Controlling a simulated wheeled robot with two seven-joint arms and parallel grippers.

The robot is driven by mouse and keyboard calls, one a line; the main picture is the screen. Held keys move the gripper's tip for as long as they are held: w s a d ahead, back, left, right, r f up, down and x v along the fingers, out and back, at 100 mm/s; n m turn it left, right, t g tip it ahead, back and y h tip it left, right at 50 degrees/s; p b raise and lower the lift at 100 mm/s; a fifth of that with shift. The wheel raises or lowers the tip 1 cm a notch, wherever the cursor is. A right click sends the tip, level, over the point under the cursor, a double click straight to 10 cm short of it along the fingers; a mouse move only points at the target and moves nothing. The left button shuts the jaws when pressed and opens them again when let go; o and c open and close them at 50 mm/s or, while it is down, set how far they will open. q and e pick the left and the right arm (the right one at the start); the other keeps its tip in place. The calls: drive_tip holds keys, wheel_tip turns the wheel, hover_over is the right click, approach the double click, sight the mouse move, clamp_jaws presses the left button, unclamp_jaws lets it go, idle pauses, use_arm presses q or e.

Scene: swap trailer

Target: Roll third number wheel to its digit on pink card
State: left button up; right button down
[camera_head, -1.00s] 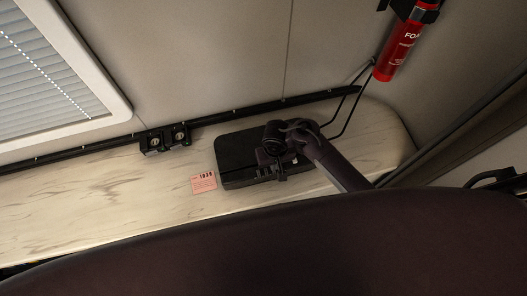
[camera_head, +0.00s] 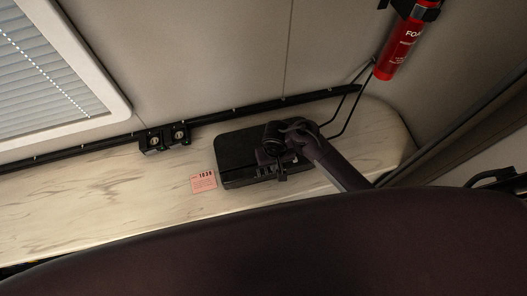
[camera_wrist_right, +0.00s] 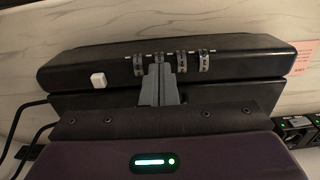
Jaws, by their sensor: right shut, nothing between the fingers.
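A black case (camera_head: 236,152) lies on the marbled counter, with a row of small number wheels (camera_head: 262,172) along its front edge. The right wrist view shows the wheels from the opposite side, and their digits are too small to read. My right gripper (camera_wrist_right: 160,64) is shut and empty, its tips at the third wheel (camera_wrist_right: 159,58), counted from the card's side; whether they touch it I cannot tell. In the head view the right gripper (camera_head: 282,177) is at the case's front edge. The pink card (camera_head: 203,181) lies left of the case and appears to read 1839. My left gripper is out of view.
Black sockets (camera_head: 165,139) are on the rail behind the counter (camera_head: 110,200). Black cables run behind the case. A red extinguisher (camera_head: 405,45) hangs on the wall. The counter left of the card is clear.

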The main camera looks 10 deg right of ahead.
drive_tip(key=shift+f, duration=0.35)
drive_tip(key=shift+w, duration=0.75)
idle(0.6)
drive_tip(key=shift+r, duration=0.1)
drive_tip(key=shift+r+p, duration=0.45)
drive_tip(key=shift+p, duration=0.15)
idle(0.5)
drive_tip(key=shift+r+p, duration=0.45)
drive_tip(key=shift+r, duration=2)
